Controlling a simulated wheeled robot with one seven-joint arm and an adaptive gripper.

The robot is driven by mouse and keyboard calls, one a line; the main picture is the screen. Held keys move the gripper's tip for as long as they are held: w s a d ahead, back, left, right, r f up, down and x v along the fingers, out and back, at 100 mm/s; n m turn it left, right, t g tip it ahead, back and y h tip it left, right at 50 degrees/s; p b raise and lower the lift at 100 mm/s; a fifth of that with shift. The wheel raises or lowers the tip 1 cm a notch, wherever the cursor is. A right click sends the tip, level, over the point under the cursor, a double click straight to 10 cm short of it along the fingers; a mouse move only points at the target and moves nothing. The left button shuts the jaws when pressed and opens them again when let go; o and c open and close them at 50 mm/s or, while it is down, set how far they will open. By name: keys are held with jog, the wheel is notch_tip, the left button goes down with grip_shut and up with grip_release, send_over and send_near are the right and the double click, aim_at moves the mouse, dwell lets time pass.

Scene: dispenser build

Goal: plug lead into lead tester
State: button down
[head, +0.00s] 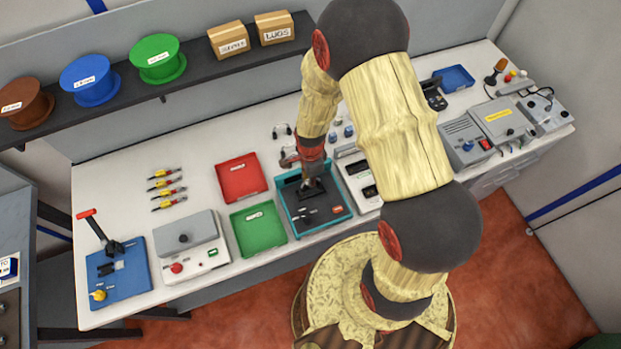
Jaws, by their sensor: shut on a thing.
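My gripper (312,183) points down over a teal-framed bench unit (342,215) with a dark top, near the middle of the bench. It is shut on a small dark thing, at or just above the unit's top; the thing is too small to identify surely as the lead. I cannot tell whether it touches the unit or sits in a socket. No label shows which unit is the lead tester.
A red tray (258,190) and green tray (241,235) lie left of the teal unit. A white unit (351,154) stands close on its right. Grey boxes (467,148) stand farther right. A blue lever press (132,277) is far left. A shelf (191,92) with spools overhangs the back.

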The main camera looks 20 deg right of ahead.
jog(key=shift+f+b, duration=0.9)
jog(key=shift+f, duration=0.05)
dwell(1.6)
jog(key=c, duration=1.9)
grip_release()
jog(key=o, duration=0.5)
jog(key=shift+r, duration=0.1)
jog(key=shift+r+p, duration=2.25)
jog(key=shift+r, duration=1.2)
